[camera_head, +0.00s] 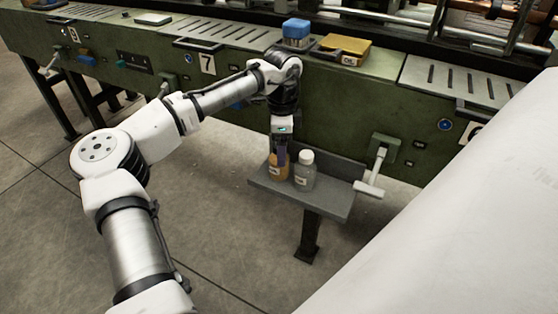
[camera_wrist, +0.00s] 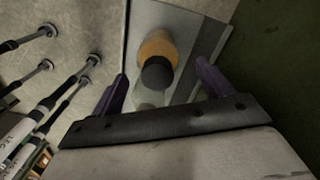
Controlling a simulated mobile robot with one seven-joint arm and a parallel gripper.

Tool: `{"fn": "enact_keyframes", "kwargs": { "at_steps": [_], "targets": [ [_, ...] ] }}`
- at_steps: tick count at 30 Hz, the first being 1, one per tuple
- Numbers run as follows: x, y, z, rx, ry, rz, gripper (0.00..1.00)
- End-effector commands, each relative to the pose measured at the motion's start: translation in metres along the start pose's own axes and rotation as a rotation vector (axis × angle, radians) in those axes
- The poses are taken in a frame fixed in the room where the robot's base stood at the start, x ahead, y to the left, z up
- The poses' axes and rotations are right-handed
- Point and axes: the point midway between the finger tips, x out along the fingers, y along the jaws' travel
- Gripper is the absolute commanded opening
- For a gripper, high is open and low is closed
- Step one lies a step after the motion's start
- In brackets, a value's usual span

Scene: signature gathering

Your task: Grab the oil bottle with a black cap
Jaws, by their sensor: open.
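The oil bottle (camera_head: 277,170), amber-orange, stands on a small grey shelf (camera_head: 332,204) in the head view, its top hidden by my gripper. In the wrist view its orange body (camera_wrist: 156,46) and black cap (camera_wrist: 157,73) show from above, between my two purple fingers. My gripper (camera_head: 281,154) points down right over this bottle. My gripper (camera_wrist: 161,69) is open, with a finger on each side of the cap and a gap to each.
A T-shaped handle (camera_head: 372,178) sticks out to the right of the shelf. The green machine (camera_head: 340,110) rises behind. A blue box (camera_head: 296,30) and a yellow box (camera_head: 343,48) lie on top.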

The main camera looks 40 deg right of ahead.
Motion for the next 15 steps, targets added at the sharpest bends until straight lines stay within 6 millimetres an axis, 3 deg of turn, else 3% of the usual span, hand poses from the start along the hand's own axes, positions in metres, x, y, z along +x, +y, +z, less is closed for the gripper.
{"fn": "enact_keyframes", "kwargs": {
  "at_steps": [9, 15],
  "targets": [
    [0.042, 0.002, 0.01, 0.001, -0.002, 0.001, 0.79],
    [0.051, 0.001, 0.009, 0.0, 0.0, -0.001, 0.79]
  ]
}}
